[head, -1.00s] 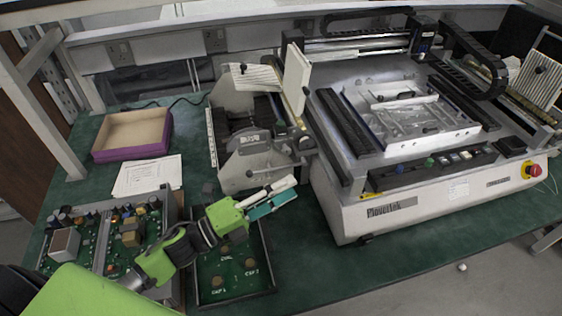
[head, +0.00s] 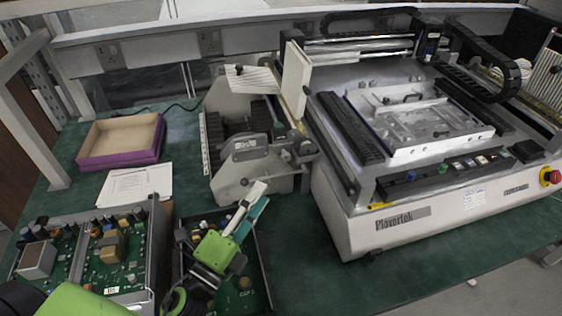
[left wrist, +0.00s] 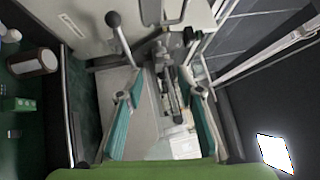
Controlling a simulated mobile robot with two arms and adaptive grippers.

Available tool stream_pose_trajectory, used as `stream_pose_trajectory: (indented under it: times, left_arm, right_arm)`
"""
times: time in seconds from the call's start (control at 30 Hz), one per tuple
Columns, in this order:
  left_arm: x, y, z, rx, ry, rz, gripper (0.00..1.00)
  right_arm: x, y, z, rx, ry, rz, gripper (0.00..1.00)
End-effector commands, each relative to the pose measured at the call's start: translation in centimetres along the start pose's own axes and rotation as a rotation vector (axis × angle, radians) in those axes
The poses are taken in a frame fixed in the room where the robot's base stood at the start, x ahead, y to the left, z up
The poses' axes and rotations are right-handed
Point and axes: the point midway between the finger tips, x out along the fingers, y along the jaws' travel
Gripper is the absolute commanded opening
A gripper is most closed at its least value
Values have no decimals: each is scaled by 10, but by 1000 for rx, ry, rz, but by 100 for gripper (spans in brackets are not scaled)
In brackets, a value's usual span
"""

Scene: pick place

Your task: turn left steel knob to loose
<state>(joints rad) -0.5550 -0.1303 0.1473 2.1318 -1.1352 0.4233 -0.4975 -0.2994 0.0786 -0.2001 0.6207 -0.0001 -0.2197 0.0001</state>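My left gripper (head: 261,195) points up and away, in front of the grey side bracket (head: 228,184) of the feeder unit. In the left wrist view the two teal fingers (left wrist: 165,95) stand wide apart with nothing held between them. A lever with a dark round knob (left wrist: 113,19) rises beyond the left finger, apart from it. I cannot tell for certain which of these is the left steel knob. My right gripper is not in view.
A large white Plavertek machine (head: 345,217) stands to the right, with a red stop button (head: 551,176). Circuit boards (head: 110,245) in metal frames lie at lower left. A purple-sided box (head: 120,160) and papers (head: 135,187) lie behind. Green table is bare in front of the machine.

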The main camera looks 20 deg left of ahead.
Motion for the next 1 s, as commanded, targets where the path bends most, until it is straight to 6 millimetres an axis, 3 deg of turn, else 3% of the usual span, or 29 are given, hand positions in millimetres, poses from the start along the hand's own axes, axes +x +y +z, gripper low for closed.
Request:
stream_pose_trajectory:
  times: [0.3,0.5,0.7,1.0]
  left_arm:
    - [65,-4,0,-1,2,-4,34]
    - [94,-2,0,-2,0,-2,34]
    - [107,-1,0,-2,1,-1,34]
    - [108,0,0,-2,1,-1,34]
  right_arm:
    - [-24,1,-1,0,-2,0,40]
    - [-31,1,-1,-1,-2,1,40]
    - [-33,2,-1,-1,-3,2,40]
    - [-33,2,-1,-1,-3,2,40]
